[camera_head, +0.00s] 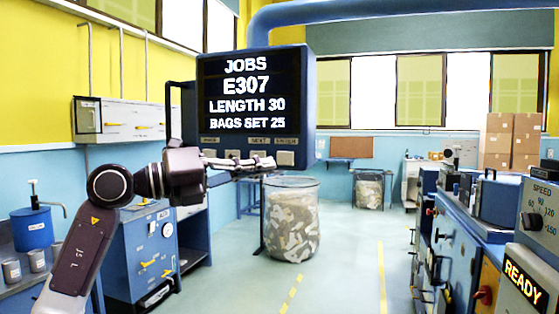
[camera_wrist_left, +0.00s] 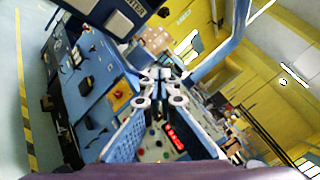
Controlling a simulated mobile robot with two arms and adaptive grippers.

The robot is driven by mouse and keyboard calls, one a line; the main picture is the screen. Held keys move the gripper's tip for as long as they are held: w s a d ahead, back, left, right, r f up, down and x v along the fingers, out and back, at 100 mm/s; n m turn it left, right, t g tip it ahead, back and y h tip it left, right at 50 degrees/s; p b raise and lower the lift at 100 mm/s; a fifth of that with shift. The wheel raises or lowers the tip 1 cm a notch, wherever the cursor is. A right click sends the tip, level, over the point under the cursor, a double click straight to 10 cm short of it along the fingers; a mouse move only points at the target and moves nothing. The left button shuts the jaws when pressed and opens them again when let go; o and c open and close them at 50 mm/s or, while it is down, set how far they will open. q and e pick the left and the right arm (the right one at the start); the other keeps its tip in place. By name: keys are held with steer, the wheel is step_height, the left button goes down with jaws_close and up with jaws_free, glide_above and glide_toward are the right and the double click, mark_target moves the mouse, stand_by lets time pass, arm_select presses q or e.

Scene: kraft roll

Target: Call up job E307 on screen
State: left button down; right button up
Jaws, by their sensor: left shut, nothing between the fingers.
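The dark-framed screen (camera_head: 255,92) hangs from a blue arm and reads JOBS, E307, LENGTH 30, BAGS SET 25. Below the text is a row of pale buttons; the middle label reads NEXT and the right one ENTER, while the left label is too small to read. The ENTER button (camera_head: 285,158) is at the right. My left gripper (camera_head: 268,164) is shut and empty, its fingertips in front of the lower button row near ENTER; contact cannot be told. In the left wrist view its fingers (camera_wrist_left: 161,75) meet, and the ENTER label (camera_wrist_left: 132,8) shows at the top. My right gripper is out of view.
A machine console (camera_head: 530,270) with a lit READY display and a speed dial stands at the right. A clear bin of scraps (camera_head: 292,225) stands behind the screen. A blue cabinet (camera_head: 145,250) is at the left. The floor between is open.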

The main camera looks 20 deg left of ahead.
mark_target(277, 161)
arm_select(q)
steer(key=shift+w+r, duration=0.1)
steer(key=shift+w, duration=0.05)
steer(key=shift+w+d+p, duration=0.15)
steer(key=shift+w+p, duration=2.3)
steer(key=shift+w, duration=1.85)
steer(key=shift+w+p, duration=0.25)
steer(key=shift+p, duration=0.15)
steer(key=shift+w, duration=0.2)
